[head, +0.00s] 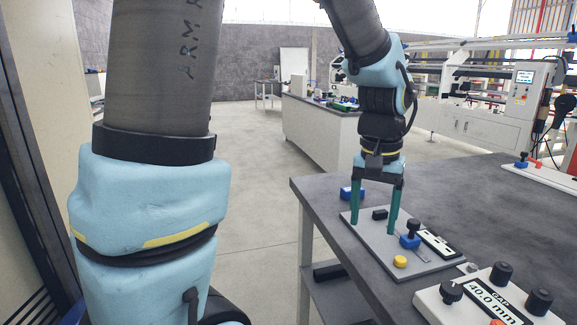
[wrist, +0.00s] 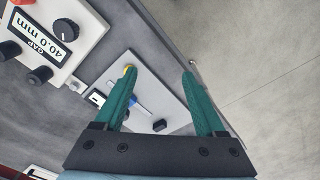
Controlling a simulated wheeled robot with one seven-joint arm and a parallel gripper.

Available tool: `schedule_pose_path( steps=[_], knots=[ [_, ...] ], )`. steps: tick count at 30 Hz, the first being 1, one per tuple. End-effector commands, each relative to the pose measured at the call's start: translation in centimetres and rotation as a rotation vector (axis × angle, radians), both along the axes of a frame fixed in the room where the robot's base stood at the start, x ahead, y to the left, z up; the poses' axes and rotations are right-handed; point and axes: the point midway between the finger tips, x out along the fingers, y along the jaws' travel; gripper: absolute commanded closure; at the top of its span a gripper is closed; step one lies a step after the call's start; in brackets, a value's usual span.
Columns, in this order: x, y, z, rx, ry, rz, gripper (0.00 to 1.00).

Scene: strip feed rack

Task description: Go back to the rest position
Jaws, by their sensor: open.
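My gripper (head: 375,208) has two green fingers that are spread apart with nothing between them. In the head view it points down over the light grey plate (head: 428,266) near the table's edge. The plate carries a blue block with a black knob (head: 411,234), a yellow button (head: 400,262), a black block (head: 380,214) and a black-and-white strip piece (head: 440,243). In the wrist view the open fingers (wrist: 158,80) reach over the same plate (wrist: 160,85), and the left finger partly hides the blue part and the yellow button.
The grey table (head: 480,190) fills the right side. A white control box (head: 480,300) reading "GAP 40.0 mm", with black knobs, stands at the front right. Another white plate (head: 545,178) lies at the far right. Open floor (head: 262,200) is left of the table.

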Motion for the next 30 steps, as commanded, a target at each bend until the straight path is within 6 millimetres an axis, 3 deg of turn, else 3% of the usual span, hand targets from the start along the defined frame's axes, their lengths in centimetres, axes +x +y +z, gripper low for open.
schedule_pose_path(
  steps=[1, 6, 9, 12, 18, 30],
  knots=[
    [1.5, 3.3, -0.9, -0.003, -0.005, 0.065, 0.28],
    [3.7, 12.7, -3.5, -0.018, -0.037, 0.236, 0.28],
    [3.8, 17.3, -4.7, -0.021, -0.057, 0.322, 0.28],
    [3.3, 20.7, -5.5, -0.022, -0.072, 0.385, 0.28],
    [2.6, 23.5, -6.2, -0.022, -0.088, 0.44, 0.28],
    [2.6, 23.5, -6.3, -0.021, -0.089, 0.44, 0.28]
  ],
)
